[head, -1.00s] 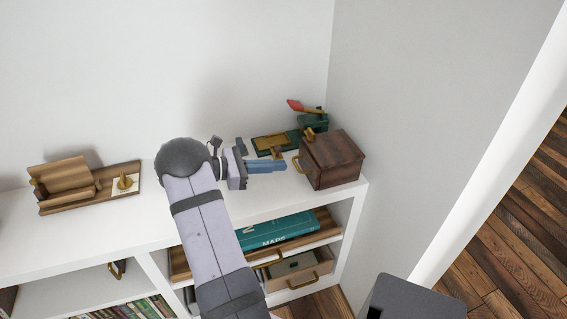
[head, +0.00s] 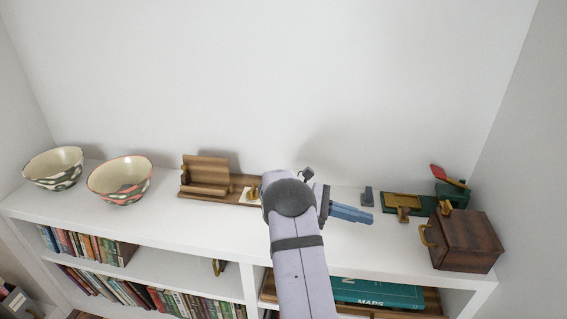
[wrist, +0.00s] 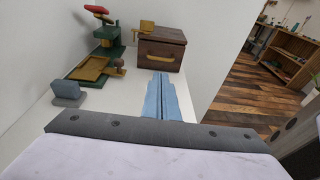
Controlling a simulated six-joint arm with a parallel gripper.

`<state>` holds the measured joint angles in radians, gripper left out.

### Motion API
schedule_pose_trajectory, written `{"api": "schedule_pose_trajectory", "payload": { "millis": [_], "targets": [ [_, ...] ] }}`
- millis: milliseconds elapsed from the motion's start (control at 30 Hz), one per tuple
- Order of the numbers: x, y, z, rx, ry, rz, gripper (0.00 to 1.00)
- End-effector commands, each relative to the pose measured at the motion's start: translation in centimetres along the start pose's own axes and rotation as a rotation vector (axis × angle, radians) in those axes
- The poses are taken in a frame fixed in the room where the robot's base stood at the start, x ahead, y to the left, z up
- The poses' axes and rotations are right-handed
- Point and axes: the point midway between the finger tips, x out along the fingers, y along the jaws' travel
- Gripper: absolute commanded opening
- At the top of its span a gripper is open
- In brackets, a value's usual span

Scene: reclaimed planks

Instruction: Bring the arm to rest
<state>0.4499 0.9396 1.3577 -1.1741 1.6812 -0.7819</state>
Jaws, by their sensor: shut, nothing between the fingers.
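My gripper (head: 362,215) is above the white shelf top (head: 225,225), right of the middle in the head view, its blue fingers pointing right. The fingers also show in the wrist view (wrist: 163,97), shut together with nothing between them. They point toward a dark wooden box (head: 467,241) with a brass handle, and are apart from it. The box also shows in the wrist view (wrist: 161,52). My arm hides part of the shelf front and part of a white square with a brass piece (head: 252,195).
A green device with a brass tray (head: 402,201) and a small grey block (head: 367,196) stand behind the gripper. A wooden holder (head: 206,177) and two patterned bowls (head: 120,180) (head: 53,168) stand to the left. Books (head: 90,245) and a teal MAPS box (head: 378,293) lie below. Walls close the back and right.

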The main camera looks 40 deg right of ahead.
Motion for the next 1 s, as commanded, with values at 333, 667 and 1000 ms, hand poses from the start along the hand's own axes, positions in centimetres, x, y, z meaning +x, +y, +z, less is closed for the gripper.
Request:
{"api": "schedule_pose_trajectory", "payload": {
  "millis": [333, 667, 1000],
  "targets": [
    [-3.8, -3.8, -2.4, 0.078, 0.242, 0.029, 0.00],
    [-13.0, -16.6, -8.1, 0.307, 0.787, -0.087, 0.00],
    [-19.0, -28.4, -11.3, 0.536, 1.162, -0.363, 0.00]
  ]
}}
